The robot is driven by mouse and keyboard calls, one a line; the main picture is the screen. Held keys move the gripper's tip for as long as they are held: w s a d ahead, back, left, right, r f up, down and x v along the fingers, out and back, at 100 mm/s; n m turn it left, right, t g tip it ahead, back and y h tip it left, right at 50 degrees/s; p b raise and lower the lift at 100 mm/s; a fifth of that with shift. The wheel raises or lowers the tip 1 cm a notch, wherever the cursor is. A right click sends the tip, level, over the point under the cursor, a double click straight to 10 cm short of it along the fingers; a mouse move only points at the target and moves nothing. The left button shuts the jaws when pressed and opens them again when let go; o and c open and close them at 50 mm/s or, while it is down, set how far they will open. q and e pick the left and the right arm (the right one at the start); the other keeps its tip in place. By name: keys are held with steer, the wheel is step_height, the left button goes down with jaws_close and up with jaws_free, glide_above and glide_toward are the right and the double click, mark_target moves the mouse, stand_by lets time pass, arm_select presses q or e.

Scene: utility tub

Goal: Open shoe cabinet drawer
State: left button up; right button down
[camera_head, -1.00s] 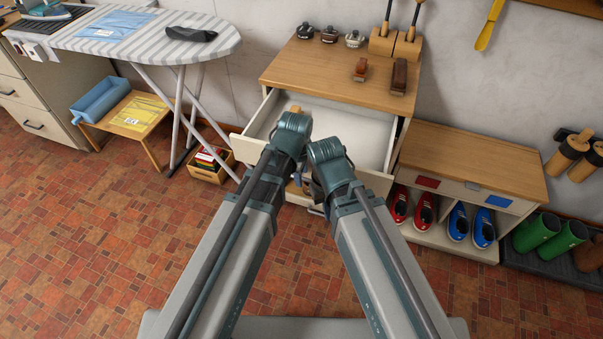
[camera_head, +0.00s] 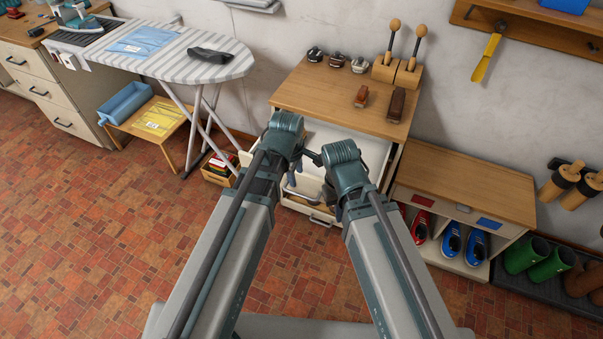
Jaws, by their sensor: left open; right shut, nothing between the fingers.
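The white cabinet with a wooden top (camera_head: 330,97) stands against the wall, ahead of my arms. Its upper drawer (camera_head: 362,146) is pulled out, and its pale inside shows between and beside my wrists. A lower drawer front with a grey handle (camera_head: 322,221) shows below. My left gripper (camera_head: 291,180) is open, pointing down in front of the cabinet, mostly hidden by its wrist. My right gripper (camera_head: 336,208) is shut and empty, to the right of the left one and also mostly hidden. Whether either touches the drawer cannot be told.
A low shoe bench (camera_head: 470,180) with red and blue shoes stands close on the right, with green boots (camera_head: 525,255) beyond. An ironing board (camera_head: 150,50) and a small box (camera_head: 218,170) stand on the left. Brushes and small items are on the cabinet top. The tiled floor at left is clear.

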arm_select(q)
steer(key=shift+s+r+p, duration=0.15)
steer(key=shift+r+p, duration=0.35)
steer(key=shift+r, duration=0.35)
steer(key=s+d+m+g+y, duration=0.1)
steer(key=s+m+g+y, duration=0.1)
steer(key=s+m, duration=1)
steer(key=m, duration=0.6)
steer(key=shift+d+r+p, duration=0.2)
steer(key=shift+d+p, duration=0.05)
steer(key=shift+p, duration=0.05)
